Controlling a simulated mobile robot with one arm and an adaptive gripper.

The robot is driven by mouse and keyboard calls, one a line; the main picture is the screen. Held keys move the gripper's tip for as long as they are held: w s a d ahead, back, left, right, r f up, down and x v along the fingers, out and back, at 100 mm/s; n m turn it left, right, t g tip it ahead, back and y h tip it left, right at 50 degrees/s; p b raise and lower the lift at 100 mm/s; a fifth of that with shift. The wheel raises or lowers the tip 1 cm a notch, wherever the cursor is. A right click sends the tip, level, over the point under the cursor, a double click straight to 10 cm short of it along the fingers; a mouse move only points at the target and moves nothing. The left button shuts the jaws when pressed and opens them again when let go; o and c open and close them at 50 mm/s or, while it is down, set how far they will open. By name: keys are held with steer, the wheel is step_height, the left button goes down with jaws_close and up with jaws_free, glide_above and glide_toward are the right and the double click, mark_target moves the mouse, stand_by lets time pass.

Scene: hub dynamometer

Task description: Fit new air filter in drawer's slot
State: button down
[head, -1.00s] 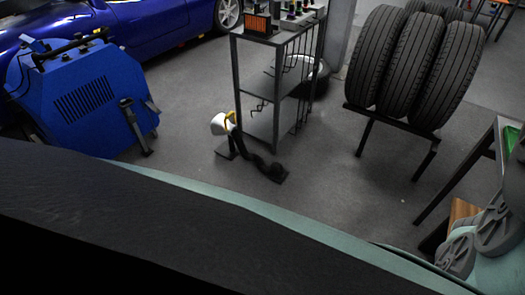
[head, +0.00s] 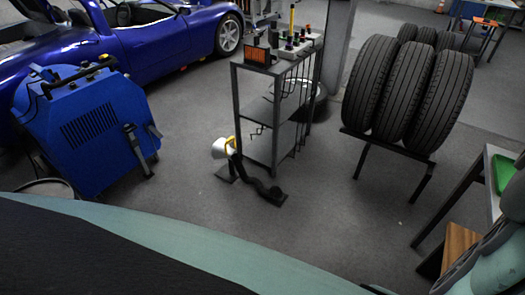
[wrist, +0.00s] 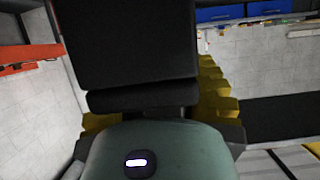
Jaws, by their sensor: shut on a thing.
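In the wrist view my gripper (wrist: 145,98) shows as dark parts beyond the green wrist housing. A yellow, step-edged thing, which I take for the new air filter (wrist: 217,88), shows to the right of these dark parts, with a small yellow patch at their lower left. My gripper is shut on it. Most of the filter is hidden, and the fingertips cannot be made out. I cannot pick out the drawer's slot in either view. The head view does not show my gripper; my own arm covers its lower edge.
In the head view, a grey shelf rack (head: 275,110) stands mid-floor, with a blue machine (head: 95,130) left and a tyre rack (head: 405,95) right. A blue car (head: 160,35) is behind. Blue drawer fronts (wrist: 245,11) show in the wrist view.

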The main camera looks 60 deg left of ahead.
steer(key=shift+w+a+f, duration=0.1)
steer(key=shift+w+f, duration=0.05)
steer(key=shift+f, duration=1.6)
steer(key=shift+f, duration=0.15)
steer(key=c, duration=0.6)
jaws_free()
steer(key=shift+r, duration=0.25)
steer(key=shift+a, duration=0.1)
steer(key=shift+s+b+v, duration=0.1)
steer(key=shift+b+v, duration=0.5)
steer(key=shift+v, duration=2.3)
steer(key=shift+s+b+v, duration=0.15)
steer(key=shift+b+v, duration=0.45)
steer(key=shift+v, duration=2.3)
steer(key=shift+f, duration=0.1)
